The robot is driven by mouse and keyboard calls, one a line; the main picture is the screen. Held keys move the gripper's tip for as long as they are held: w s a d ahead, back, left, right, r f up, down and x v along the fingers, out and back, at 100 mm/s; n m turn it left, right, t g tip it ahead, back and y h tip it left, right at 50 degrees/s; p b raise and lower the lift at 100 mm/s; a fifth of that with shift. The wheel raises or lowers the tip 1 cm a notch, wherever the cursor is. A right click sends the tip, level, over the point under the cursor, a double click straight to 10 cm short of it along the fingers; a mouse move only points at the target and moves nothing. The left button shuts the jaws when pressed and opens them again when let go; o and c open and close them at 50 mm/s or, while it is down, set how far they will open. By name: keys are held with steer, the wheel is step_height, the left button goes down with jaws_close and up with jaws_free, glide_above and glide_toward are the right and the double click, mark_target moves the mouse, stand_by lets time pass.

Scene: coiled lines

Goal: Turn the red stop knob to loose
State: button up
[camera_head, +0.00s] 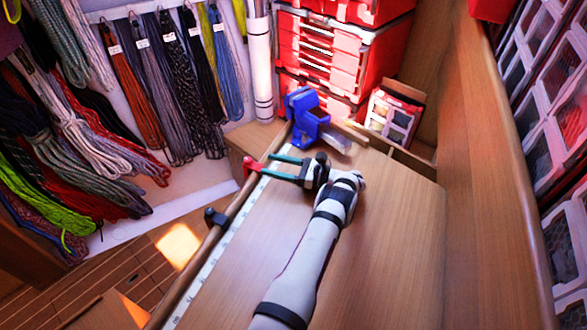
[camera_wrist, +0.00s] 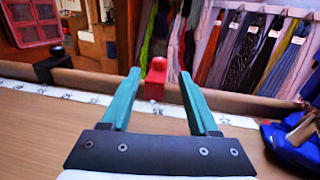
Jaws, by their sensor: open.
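The red stop knob (camera_head: 250,163) sits on the brown rail along the left edge of the wooden bench. In the wrist view the red knob (camera_wrist: 156,70) stands as a small upright block. My gripper (camera_head: 268,166) is open, with its two green fingers pointing at the knob. In the wrist view the knob appears between the fingertips of my gripper (camera_wrist: 159,73), nearer the left one, with gaps on both sides. Whether the tips reach past the knob's near face is hard to tell. No mark for loose is readable.
A white measuring strip (camera_head: 205,272) runs beside the rail (camera_head: 190,272). A black clamp (camera_head: 214,217) is on the rail nearer the front. A blue device (camera_head: 305,117) stands on the bench beyond my gripper. Coiled ropes (camera_head: 75,125) hang at left. The bench's right side is clear.

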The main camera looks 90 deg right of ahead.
mark_target(250, 162)
steer(key=v, duration=0.7)
steer(key=shift+s+a, duration=0.1)
steer(key=shift+s, duration=0.15)
steer(key=h, duration=0.1)
steer(key=m+h, duration=0.1)
steer(key=shift+w+a+r+m+h, duration=0.3)
steer(key=shift+w+h, duration=0.1)
steer(key=w+a+m+g+h, duration=0.1)
steer(key=a, duration=0.1)
steer(key=w+a+m+g+h, duration=0.1)
steer(key=g+h, duration=0.1)
steer(key=w+a+m+g+h, duration=0.1)
steer(key=a+m+h, duration=0.1)
steer(key=shift+w+a+f+g, duration=0.3)
steer(key=shift+g, duration=0.1)
steer(key=shift+w+a, duration=0.1)
steer(key=shift+w, duration=0.1)
steer(key=x, duration=1.5)
steer(key=shift+w+d+f, duration=0.1)
steer(key=shift+d+f, duration=0.15)
steer(key=shift+f, duration=0.05)
jaws_close()
